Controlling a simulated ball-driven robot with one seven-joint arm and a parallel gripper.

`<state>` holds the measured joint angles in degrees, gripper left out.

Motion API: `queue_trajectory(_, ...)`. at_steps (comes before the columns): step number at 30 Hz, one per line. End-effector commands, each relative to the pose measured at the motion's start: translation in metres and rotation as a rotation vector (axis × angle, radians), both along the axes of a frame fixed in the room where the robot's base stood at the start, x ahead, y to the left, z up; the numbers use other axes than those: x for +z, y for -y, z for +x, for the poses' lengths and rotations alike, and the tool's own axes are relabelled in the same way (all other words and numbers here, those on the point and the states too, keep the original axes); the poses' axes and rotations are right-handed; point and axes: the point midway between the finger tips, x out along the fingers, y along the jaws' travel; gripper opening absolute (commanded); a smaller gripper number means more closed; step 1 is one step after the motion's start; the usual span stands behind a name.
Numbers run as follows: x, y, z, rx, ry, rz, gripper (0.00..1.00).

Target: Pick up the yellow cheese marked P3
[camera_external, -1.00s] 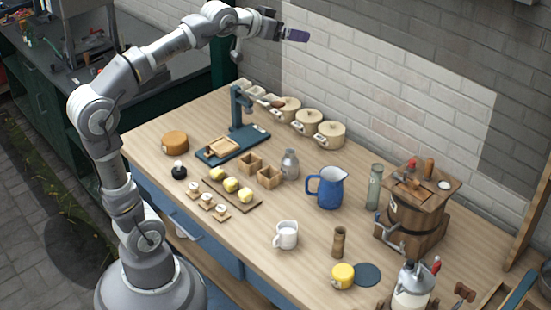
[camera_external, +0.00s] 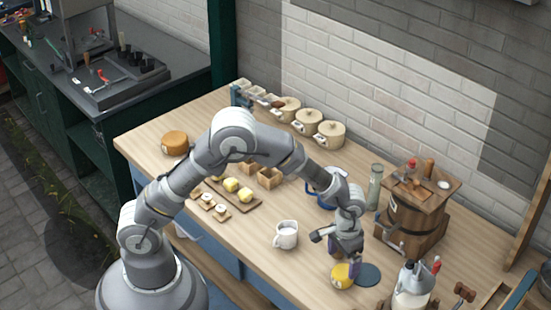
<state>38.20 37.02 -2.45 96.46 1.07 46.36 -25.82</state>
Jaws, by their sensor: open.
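A small yellow cheese (camera_external: 341,277) sits on the table at the front right, beside a dark round disc. Any P3 mark on it is too small to read. My gripper (camera_external: 345,262) points down just above and around the top of this cheese, with its jaws open. I cannot tell whether the fingers touch it. An orange-brown cheese round (camera_external: 175,143) stands at the far left of the table.
The dark round disc (camera_external: 368,274) lies right of the yellow cheese. A white mug (camera_external: 286,235) stands to the left. A wooden churn (camera_external: 412,222) and a metal-topped can (camera_external: 411,288) stand to the right. A blue jug (camera_external: 318,184) is partly behind my arm.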

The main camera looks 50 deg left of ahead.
Motion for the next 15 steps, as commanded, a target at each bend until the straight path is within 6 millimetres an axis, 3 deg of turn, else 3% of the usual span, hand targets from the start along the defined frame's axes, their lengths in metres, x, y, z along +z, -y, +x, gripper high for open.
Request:
queue_trajectory(12,-0.057,0.002,0.005,0.000,0.000,0.000,0.97)
queue_trajectory(15,-0.063,0.002,0.006,0.000,0.002,-0.001,0.97)
